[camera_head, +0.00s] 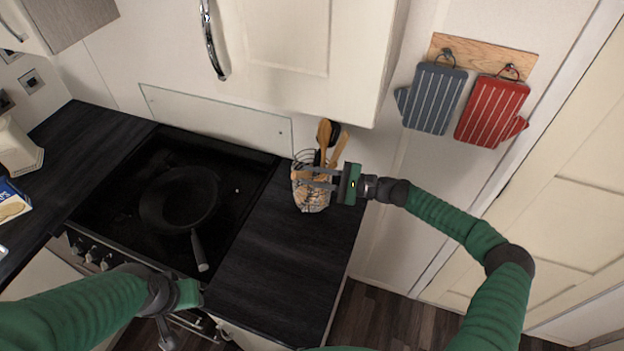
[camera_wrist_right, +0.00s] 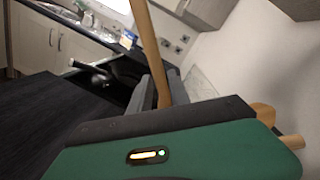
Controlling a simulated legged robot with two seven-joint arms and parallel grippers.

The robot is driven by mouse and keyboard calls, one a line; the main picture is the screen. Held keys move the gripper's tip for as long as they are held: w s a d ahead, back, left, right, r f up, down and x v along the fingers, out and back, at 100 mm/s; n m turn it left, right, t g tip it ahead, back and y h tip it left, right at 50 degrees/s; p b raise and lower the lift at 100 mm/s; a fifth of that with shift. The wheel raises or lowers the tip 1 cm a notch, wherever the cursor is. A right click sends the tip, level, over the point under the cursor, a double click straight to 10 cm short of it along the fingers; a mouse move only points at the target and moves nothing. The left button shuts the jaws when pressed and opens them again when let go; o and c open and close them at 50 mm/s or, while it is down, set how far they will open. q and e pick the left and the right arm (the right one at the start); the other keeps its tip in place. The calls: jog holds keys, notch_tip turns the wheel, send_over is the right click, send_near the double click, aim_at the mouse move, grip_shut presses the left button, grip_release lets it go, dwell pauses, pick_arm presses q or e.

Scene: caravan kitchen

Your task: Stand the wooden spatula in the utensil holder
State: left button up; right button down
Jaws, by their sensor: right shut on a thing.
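The utensil holder (camera_head: 311,197), patterned and light-coloured, stands on the dark counter right of the hob, with several wooden and dark utensils in it. My right gripper (camera_head: 318,178) reaches in from the right across the holder's top. In the right wrist view its fingers (camera_wrist_right: 158,92) are shut on a wooden handle, taken as the wooden spatula (camera_wrist_right: 149,40), which runs up out of the picture. In the head view only a short wooden piece shows at the fingertips; whether its lower end is inside the holder is hidden. My left gripper (camera_head: 188,293) is low at the hob's front; its fingers are unclear.
A black frying pan (camera_head: 180,198) sits on the hob, its handle pointing toward the front. Other wooden utensils (camera_head: 324,132) rise behind my right fingers. A wall cupboard (camera_head: 310,50) hangs above. The counter (camera_head: 285,260) in front of the holder is clear.

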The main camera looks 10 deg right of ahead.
pick_arm(q)
jog(key=shift+f, duration=0.1)
pick_arm(e)
jog(key=shift+w+d+f, duration=0.15)
jog(key=shift+d+f, duration=0.1)
jog(key=shift+f, duration=0.4)
jog(key=c, duration=1.5)
grip_release()
jog(key=shift+c, duration=0.2)
jog(key=shift+o, duration=1.2)
jog(key=shift+w+f, duration=0.1)
jog(key=shift+w, duration=0.15)
jog(key=shift+o, duration=0.8)
jog(key=shift+w+d+f, duration=0.2)
jog(key=shift+w+d, duration=0.05)
jog(key=shift+w, duration=0.2)
jog(key=shift+s+r, duration=0.2)
jog(key=shift+s+d, duration=0.15)
jog(key=shift+s, duration=0.1)
pick_arm(q)
jog(key=b+x, duration=0.5)
jog(key=x, duration=0.1)
jog(key=shift+s+d+b, duration=0.25)
jog(key=shift+d+b, duration=0.05)
jog(key=shift+b, duration=0.05)
pick_arm(e)
jog(key=v, duration=1.6)
jog(key=shift+w+d, duration=0.15)
jog(key=shift+d, duration=0.15)
